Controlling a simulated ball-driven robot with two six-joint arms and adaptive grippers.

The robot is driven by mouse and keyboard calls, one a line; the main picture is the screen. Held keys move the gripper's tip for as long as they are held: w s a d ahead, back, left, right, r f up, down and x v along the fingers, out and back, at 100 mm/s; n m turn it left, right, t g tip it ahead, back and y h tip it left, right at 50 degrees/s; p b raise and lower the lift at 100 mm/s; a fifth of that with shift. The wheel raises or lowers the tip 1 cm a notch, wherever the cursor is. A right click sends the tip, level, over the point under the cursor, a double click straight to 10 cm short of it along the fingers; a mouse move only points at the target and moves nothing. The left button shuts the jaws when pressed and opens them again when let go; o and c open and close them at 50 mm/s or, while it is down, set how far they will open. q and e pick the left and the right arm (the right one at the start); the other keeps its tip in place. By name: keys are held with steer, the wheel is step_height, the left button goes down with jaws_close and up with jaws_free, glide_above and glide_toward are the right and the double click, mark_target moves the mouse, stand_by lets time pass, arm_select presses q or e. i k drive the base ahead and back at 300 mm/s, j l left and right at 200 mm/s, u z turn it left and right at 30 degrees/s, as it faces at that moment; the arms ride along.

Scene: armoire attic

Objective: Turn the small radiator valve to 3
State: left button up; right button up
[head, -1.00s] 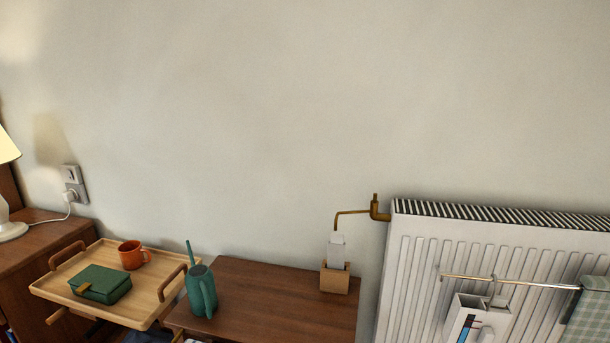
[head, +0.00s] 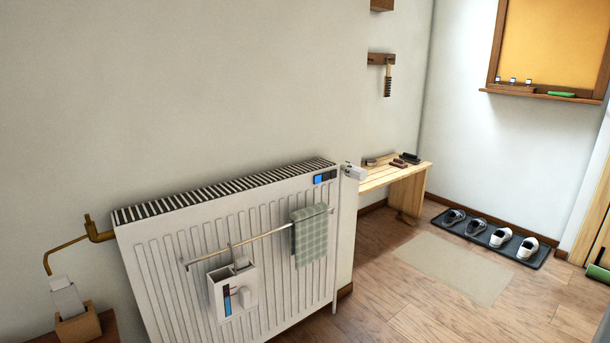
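A white radiator (head: 230,240) with a dark-slotted top grille stands against the wall in the head view. A small white valve head (head: 353,171) sticks out at its top right corner. Any numbers on the valve are too small to read, so I cannot tell its setting. A brass pipe fitting (head: 98,233) is at the radiator's top left corner. Neither of my grippers is in view.
A rail (head: 262,236) on the radiator's front carries a checked green towel (head: 310,235) and a white box (head: 232,290). A wooden bench (head: 400,180) stands right of the valve. Several shoes rest on a dark tray (head: 483,240). Wooden floor is open around the rug (head: 453,268).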

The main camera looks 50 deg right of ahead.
mark_target(352, 170)
steer(key=z, duration=0.5)
steer(key=l+z, duration=0.1)
steer(key=z, duration=0.35)
steer(key=i+z, duration=0.1)
steer(key=z, duration=0.9)
steer(key=i+l, duration=0.05)
